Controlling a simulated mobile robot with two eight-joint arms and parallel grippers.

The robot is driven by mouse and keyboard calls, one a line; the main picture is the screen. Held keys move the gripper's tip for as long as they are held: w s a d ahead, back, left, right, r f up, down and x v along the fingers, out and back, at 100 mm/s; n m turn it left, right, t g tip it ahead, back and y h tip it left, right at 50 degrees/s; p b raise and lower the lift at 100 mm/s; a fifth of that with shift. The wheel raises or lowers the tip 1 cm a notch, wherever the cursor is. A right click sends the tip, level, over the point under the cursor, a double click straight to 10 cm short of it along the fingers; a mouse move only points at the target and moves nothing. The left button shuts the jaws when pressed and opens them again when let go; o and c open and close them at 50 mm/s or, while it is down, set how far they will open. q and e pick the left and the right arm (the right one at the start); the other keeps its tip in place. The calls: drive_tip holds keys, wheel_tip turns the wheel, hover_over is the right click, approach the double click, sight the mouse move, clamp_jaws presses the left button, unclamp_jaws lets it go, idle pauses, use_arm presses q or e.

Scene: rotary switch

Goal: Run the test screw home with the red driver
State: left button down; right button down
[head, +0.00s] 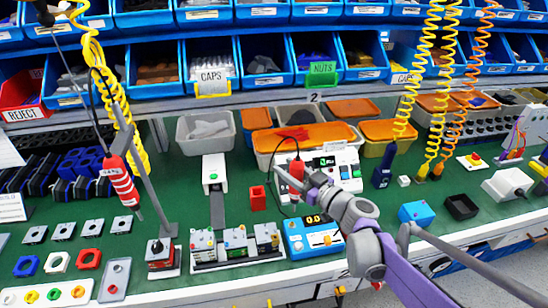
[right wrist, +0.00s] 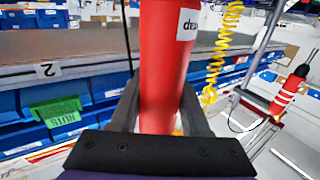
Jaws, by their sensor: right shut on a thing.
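My right gripper (head: 303,178) is shut on a plain red driver (head: 297,168), held above the middle of the bench, in front of a white instrument box. In the right wrist view, the driver (right wrist: 163,60) stands nearly upright between the two dark fingers of the gripper (right wrist: 160,115), with a white label on its upper side. Its tip is hidden there. A second red driver (head: 118,178), with white stripes, hangs on a cord at the left; it also shows in the right wrist view (right wrist: 288,92). I cannot make out the test screw. My left gripper is out of view.
A blue meter (head: 313,236) and a row of small fixtures (head: 236,247) stand at the front. A red block (head: 257,197) and white stand (head: 215,175) lie left of my gripper. Blue bins (head: 262,65) line the back; yellow coiled cords (head: 411,70) hang right.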

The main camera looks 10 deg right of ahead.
wheel_tip(320, 180, down, 4)
drive_tip(key=b, duration=0.4)
drive_tip(key=shift+f, duration=0.2)
drive_tip(key=c, duration=1.1)
unclamp_jaws()
clamp_jaws()
idle(0.7)
